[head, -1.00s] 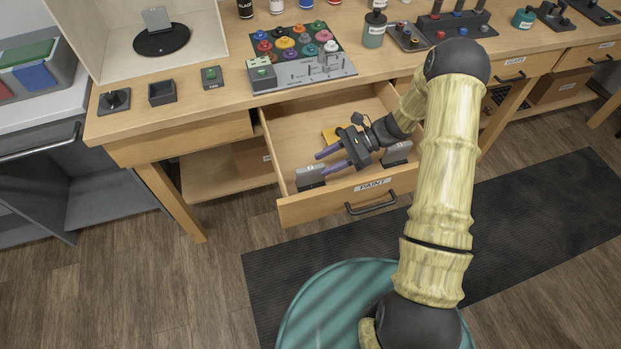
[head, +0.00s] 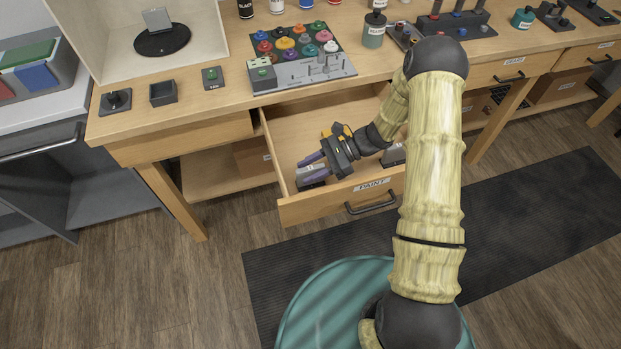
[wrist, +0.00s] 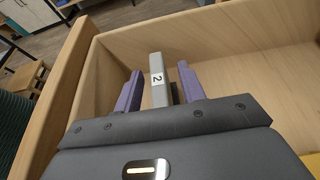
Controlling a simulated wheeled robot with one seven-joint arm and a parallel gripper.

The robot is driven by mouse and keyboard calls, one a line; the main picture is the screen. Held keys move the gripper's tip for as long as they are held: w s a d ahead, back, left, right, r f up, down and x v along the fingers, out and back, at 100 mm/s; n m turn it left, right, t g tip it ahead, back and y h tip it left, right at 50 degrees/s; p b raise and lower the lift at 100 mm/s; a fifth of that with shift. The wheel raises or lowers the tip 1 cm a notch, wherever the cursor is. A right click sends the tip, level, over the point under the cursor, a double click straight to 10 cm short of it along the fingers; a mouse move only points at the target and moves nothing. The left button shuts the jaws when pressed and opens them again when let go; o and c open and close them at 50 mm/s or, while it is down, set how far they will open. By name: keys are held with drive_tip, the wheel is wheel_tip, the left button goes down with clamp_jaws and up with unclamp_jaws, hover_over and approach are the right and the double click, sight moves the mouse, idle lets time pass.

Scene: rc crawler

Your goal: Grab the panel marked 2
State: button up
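The panel marked 2 (wrist: 157,82) is a grey block with a white label, seen in the wrist view between my gripper's two purple fingers. In the head view it stands at the left front of the open drawer, a grey piece (head: 309,180) partly hidden by the fingers. My gripper (head: 312,166) is open, with one finger on each side of the panel. In the wrist view my gripper (wrist: 158,88) shows a gap between the left finger and the panel; the right finger is close to it, and I cannot tell whether it touches.
The drawer (head: 290,130) labelled PAINT is pulled out, with wooden walls around my gripper. A yellow object (head: 338,130) lies inside behind my gripper. Another grey block (head: 393,155) stands at the right. The tabletop above holds a paint tray (head: 300,72) and bottles.

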clamp_jaws()
drive_tip(key=shift+r, duration=0.15)
wheel_tip(320, 180, up, 18)
idle(0.5)
